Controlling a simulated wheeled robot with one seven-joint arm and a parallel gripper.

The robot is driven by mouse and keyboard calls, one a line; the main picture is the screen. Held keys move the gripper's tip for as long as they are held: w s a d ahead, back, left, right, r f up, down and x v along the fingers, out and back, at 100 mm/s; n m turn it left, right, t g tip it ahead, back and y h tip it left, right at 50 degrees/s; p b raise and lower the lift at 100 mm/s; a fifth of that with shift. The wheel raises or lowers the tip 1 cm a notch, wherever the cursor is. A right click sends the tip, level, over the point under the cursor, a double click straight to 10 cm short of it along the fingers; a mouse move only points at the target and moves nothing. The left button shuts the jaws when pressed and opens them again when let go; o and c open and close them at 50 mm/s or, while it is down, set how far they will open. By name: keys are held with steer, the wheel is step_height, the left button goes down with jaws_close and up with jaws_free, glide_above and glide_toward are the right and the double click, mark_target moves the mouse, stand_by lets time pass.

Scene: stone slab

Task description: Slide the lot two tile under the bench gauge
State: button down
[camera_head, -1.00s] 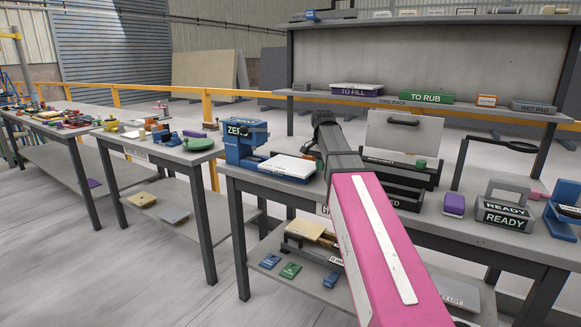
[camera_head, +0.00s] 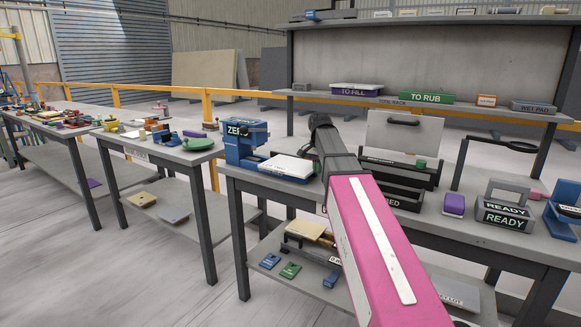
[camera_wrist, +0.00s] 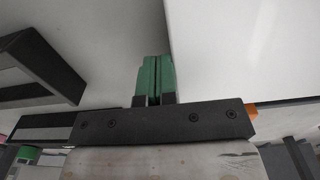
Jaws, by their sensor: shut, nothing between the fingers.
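The bench gauge (camera_head: 240,146), a blue block marked ZERO, stands at the left end of the near bench. A white tile (camera_head: 288,165) lies flat just right of it on the gauge's low base; its lettering is not readable now. In the wrist view a large white surface, apparently the tile (camera_wrist: 245,48), fills the upper right. My gripper (camera_wrist: 154,62) shows there with green fingers pressed together, empty, just left of the white edge. Whether they touch it I cannot tell.
Right of my arm stand a dark rack with a pale upright panel (camera_head: 404,137), a purple block (camera_head: 454,204) and a READY holder (camera_head: 504,215). A lower shelf (camera_head: 308,287) holds small plates. A tool rack shelf (camera_head: 463,108) runs behind.

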mark_target(293, 164)
steer(key=shift+w+a, duration=1.2)
steer(key=shift+a, duration=0.45)
steer(key=shift+w+a, duration=1.2)
steer(key=shift+a, duration=0.5)
steer(key=shift+w+a, duration=1.2)
steer(key=shift+a, duration=0.45)
steer(key=shift+s+d, duration=0.1)
steer(key=shift+d, duration=0.05)
steer(key=shift+s+d, duration=0.25)
steer(key=shift+d, duration=0.15)
steer(key=shift+r, duration=4.5)
